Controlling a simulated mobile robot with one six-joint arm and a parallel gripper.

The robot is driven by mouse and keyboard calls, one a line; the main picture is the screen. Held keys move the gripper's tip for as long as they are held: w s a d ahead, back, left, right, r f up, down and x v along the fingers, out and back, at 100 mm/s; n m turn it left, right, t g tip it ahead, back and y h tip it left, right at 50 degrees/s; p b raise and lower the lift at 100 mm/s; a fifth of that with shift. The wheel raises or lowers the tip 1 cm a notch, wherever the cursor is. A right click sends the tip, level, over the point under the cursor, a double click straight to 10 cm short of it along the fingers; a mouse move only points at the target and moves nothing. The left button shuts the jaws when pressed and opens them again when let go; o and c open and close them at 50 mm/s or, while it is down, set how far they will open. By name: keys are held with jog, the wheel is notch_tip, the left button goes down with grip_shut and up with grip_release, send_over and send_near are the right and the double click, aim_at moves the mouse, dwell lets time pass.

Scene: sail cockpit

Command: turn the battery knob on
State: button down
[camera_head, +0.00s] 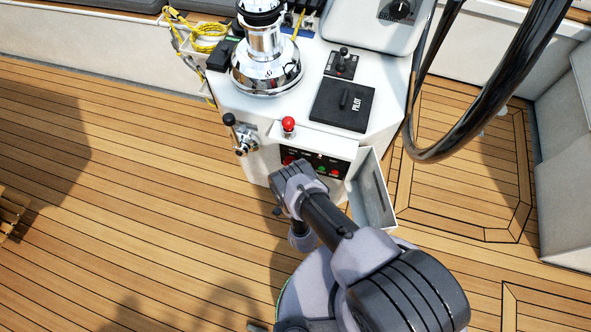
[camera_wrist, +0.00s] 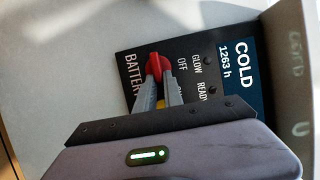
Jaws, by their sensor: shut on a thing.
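The red battery knob (camera_wrist: 155,62) sits on a black panel marked BATTERY, OFF, GLOW and READY in the wrist view. My gripper (camera_wrist: 158,75) is shut on the knob, with one grey finger on each side of it. Part of the panel lettering beside the knob is hidden behind the fingers, so I cannot tell the knob's setting for certain. In the head view the black panel (camera_head: 325,161) is on the front of the white console, and my arm covers its lower left part.
A dark display (camera_wrist: 240,75) reads COLD 1263 h. An open panel door (camera_head: 372,190) stands to the right of the panel. A red-topped lever (camera_head: 288,125) is above it, a chrome lever (camera_head: 240,137) to its left. A black steering wheel (camera_head: 490,95) is at right.

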dwell(0.4)
jog(key=c, duration=1.5)
grip_release()
jog(key=shift+o, duration=0.2)
jog(key=shift+a+f, duration=0.1)
